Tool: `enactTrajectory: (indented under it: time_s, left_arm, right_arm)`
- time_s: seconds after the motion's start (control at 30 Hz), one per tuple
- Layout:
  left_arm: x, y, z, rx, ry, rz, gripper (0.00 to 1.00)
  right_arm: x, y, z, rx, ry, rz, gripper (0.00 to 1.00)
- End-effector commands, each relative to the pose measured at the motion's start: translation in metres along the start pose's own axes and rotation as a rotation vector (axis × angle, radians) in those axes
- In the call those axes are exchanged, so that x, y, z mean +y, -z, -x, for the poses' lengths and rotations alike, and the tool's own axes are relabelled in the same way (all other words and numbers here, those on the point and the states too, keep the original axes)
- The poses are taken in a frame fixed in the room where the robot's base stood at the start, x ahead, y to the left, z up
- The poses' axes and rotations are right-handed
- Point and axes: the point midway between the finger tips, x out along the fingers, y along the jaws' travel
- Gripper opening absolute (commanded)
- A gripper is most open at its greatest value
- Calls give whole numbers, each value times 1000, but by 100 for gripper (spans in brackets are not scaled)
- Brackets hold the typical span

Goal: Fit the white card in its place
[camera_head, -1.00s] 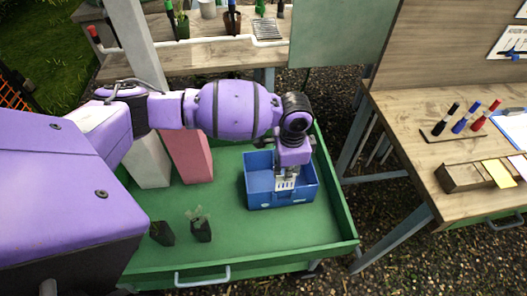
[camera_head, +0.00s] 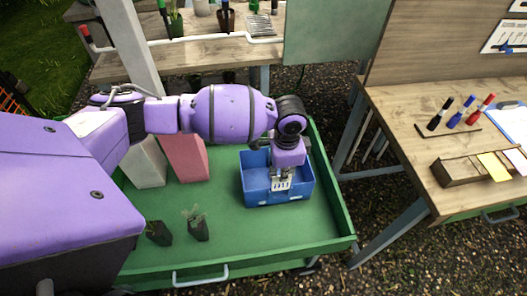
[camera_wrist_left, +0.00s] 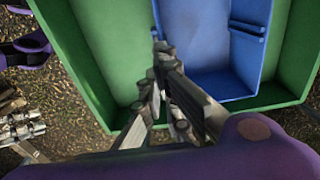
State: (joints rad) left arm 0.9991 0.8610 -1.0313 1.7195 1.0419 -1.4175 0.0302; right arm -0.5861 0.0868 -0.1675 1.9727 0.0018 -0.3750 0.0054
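A small white card (camera_head: 517,161) shows at the right edge of the head view, beside a yellow card (camera_head: 492,166) at the wooden box (camera_head: 460,173). I cannot tell whether it stands in the box or lies behind it. My left gripper (camera_head: 281,185) points down at the blue bin (camera_head: 264,199), far left of the cards. In the left wrist view its metal fingers (camera_wrist_left: 160,85) overlap the bin's edge, with no card visible in them. Their opening is unclear. Metal parts (camera_wrist_left: 20,130) at that view's left edge may be my right gripper.
The blue bin stands in a green-walled cart (camera_head: 345,225), with two small dark pots (camera_head: 198,228) and tapered pink and white blocks behind. The wooden table (camera_head: 425,115) holds upright markers (camera_head: 462,112) and a clipboard. A gravel gap separates cart and table.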

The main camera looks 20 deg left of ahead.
Motion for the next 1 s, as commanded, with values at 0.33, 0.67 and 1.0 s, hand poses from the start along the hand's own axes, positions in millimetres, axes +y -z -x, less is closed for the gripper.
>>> enactTrajectory:
  time_s: [0.33, 0.67, 1.0]
  left_arm:
    - [-1, 2, 0, 3, 3, -1, 0]
    - [-1, 2, -13, 3, 1, 0, 0]
    - [-2, 2, -24, 4, 3, -1, 0]
  right_arm:
    - [1, -1, 0, -2, 0, 2, 34]
    - [-2, -7, -2, -10, 1, -7, 34]
    - [-4, -11, -3, -16, 2, -11, 34]
